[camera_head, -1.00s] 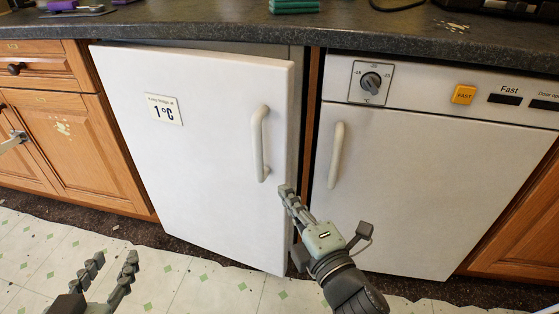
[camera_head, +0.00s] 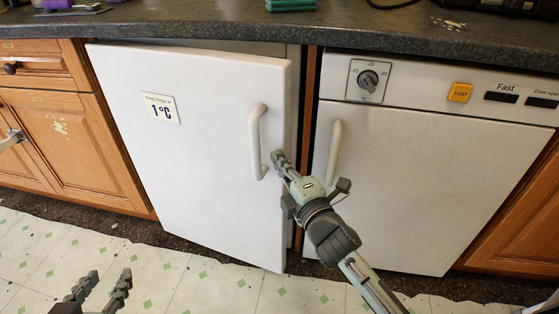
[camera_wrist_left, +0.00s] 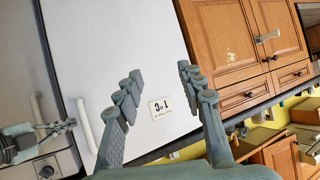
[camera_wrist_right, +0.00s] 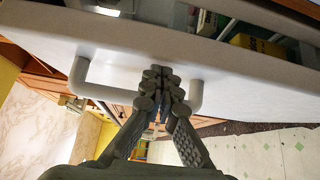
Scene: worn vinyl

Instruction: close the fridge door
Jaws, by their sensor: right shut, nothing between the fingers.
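The white fridge door (camera_head: 205,150), with a "1°C" sticker (camera_head: 161,108) and a white bar handle (camera_head: 255,140), stands slightly ajar. The right wrist view shows the door panel (camera_wrist_right: 235,55), its handle (camera_wrist_right: 82,80) and a gap past its edge. My right gripper (camera_head: 277,157) is shut and empty. Its fingertips (camera_wrist_right: 158,72) are at the door front by the handle, near the door's opening edge; I cannot tell whether they touch. My left gripper (camera_head: 98,284) is open and empty, low at the left, apart from the door; the left wrist view shows its spread fingers (camera_wrist_left: 160,76).
A second white appliance (camera_head: 430,170) with a dial and its own handle stands right of the fridge. Wooden cupboards (camera_head: 70,130) stand to the left. A dark worktop (camera_head: 300,32) runs above. Green and yellow items (camera_wrist_right: 255,42) show inside the fridge. The floor (camera_head: 220,285) in front is clear.

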